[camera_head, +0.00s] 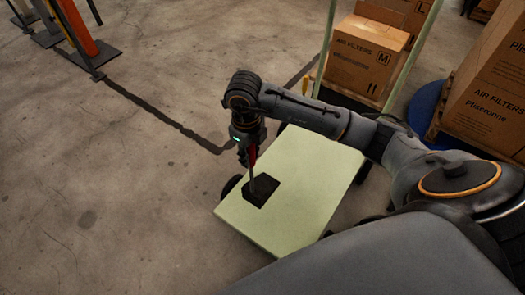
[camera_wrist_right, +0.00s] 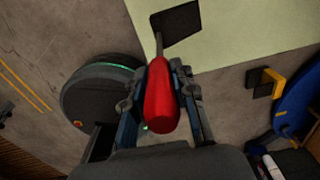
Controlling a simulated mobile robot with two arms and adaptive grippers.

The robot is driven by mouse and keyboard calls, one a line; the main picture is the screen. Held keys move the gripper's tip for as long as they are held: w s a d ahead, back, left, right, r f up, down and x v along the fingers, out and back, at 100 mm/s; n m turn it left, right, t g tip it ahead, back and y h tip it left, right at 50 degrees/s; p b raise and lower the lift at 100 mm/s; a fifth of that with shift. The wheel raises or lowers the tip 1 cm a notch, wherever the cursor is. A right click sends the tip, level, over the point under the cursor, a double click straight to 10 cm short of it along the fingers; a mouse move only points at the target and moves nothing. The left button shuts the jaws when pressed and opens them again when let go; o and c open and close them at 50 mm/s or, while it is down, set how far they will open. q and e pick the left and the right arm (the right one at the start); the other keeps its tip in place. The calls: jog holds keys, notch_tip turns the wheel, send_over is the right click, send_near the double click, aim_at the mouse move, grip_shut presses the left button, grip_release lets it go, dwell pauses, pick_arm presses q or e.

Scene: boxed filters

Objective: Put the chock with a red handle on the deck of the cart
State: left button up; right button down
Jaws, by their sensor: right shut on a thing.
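The chock (camera_head: 262,190) is a black block on a thin metal rod with a red handle (camera_head: 252,155). My right gripper (camera_head: 247,146) is shut on the red handle and points down over the cart. In the right wrist view the red handle (camera_wrist_right: 162,100) sits between the two fingers (camera_wrist_right: 164,72), and the black block (camera_wrist_right: 177,24) shows beyond it at the deck's edge. The cart's deck (camera_head: 305,175) is pale green and flat. The block appears over its near left part; whether it touches the deck I cannot tell. My left gripper is not in view.
Boxes of air filters (camera_head: 362,65) stand behind the cart's upright frame. More boxes (camera_head: 490,85) are stacked at the right by a blue round thing (camera_head: 428,108). An orange post (camera_head: 75,28) stands at the upper left. The rest of the deck is clear.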

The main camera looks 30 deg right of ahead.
pick_arm(q)
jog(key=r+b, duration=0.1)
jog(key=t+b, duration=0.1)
jog(key=b, duration=0.1)
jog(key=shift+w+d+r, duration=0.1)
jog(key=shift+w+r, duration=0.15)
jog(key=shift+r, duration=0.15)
pick_arm(e)
jog(key=w+d+f, duration=0.5)
jog(key=d+f, duration=0.1)
jog(key=f, duration=0.4)
jog(key=shift+d, duration=0.2)
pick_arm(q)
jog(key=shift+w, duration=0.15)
pick_arm(e)
jog(key=shift+f, duration=0.15)
jog(key=c, duration=1.1)
grip_release()
jog(key=shift+s+f, duration=0.1)
